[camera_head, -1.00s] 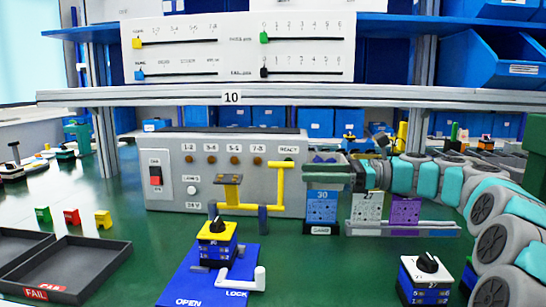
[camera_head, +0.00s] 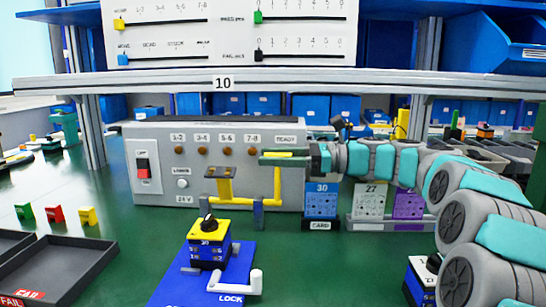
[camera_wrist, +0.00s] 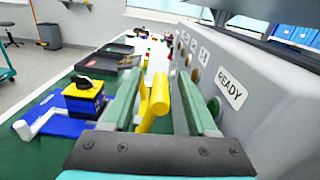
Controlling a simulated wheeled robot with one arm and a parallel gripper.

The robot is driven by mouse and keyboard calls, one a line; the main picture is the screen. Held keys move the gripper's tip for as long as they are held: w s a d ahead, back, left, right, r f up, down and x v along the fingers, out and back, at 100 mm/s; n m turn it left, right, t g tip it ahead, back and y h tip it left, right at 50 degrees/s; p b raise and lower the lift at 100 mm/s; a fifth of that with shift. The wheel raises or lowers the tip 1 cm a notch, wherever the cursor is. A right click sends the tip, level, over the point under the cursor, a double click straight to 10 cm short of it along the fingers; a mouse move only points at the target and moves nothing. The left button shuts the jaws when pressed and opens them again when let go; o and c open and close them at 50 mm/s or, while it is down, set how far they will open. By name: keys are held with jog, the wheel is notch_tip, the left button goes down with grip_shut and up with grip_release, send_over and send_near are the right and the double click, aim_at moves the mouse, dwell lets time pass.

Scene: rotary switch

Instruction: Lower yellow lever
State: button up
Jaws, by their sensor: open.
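The yellow lever (camera_head: 277,185) stands in front of the grey test box (camera_head: 150,185), with its upright arm raised and its top handle near the READY label. Its lower bar runs left to a post with a dark top plate (camera_head: 217,172). My gripper (camera_head: 285,158) is at the top handle, coming from the right. In the wrist view, the yellow lever (camera_wrist: 155,100) lies between the two green fingers of my gripper (camera_wrist: 157,95), which are apart. A gap shows on the right side; contact on the left is unclear. The fingers partly hide the handle in the head view.
A blue fixture (camera_head: 185,290) with a yellow-topped rotary switch (camera_head: 208,235) and white lock handle (camera_head: 240,287) sits in front. Card holders (camera_head: 321,200) stand right of the box. A dark tray (camera_head: 60,270) is at left. A shelf beam (camera_head: 380,83) crosses above.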

grip_shut()
dwell(0.5)
dwell(1.0)
